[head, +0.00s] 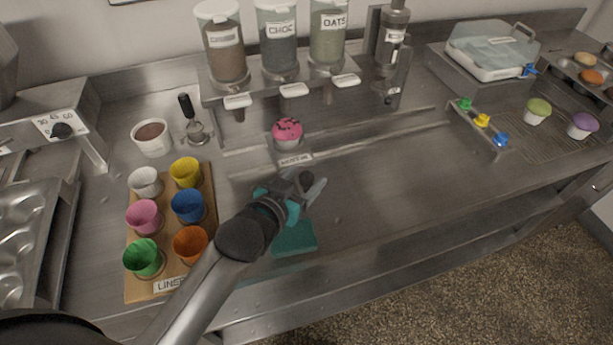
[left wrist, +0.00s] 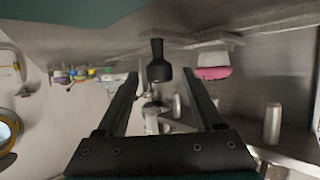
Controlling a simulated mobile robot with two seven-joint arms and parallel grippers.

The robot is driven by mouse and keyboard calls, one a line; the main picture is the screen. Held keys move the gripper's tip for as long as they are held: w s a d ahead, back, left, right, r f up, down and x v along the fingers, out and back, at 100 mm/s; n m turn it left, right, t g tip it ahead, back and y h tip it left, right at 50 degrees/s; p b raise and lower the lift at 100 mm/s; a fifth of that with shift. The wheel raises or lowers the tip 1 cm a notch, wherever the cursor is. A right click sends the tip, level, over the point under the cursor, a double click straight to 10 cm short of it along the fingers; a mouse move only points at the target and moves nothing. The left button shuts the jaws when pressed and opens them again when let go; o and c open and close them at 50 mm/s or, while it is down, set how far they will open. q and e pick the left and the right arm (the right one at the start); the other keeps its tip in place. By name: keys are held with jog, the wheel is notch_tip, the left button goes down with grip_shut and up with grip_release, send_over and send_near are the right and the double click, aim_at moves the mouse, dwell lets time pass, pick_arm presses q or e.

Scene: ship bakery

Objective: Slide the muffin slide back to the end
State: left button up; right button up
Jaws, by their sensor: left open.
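A pink-topped muffin with dark specks (head: 288,128) stands at the left part of a long metal rail (head: 385,134) below the dispensers. A small label plate (head: 295,159), too small to read surely, is at its front; the slide's carriage under it is hard to make out. The pink muffin also shows in the left wrist view (left wrist: 213,73), upper right, beyond the fingers. My left gripper (head: 308,187) is open in front of the muffin, apart from it, above the counter. The gap between its fingers (left wrist: 165,95) holds nothing I can see. My right gripper is not in view.
Dispensers, one marked OATS (head: 328,38), stand behind the rail. A liner board (head: 128,280) with several colored cups is at left, near my arm. A teal pad (head: 294,240) lies below the gripper. Colored knobs (head: 482,120) stand at right. The counter's middle right is clear.

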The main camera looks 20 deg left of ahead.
pick_arm(q)
jog(key=shift+x, duration=0.8)
grip_shut()
dwell(1.0)
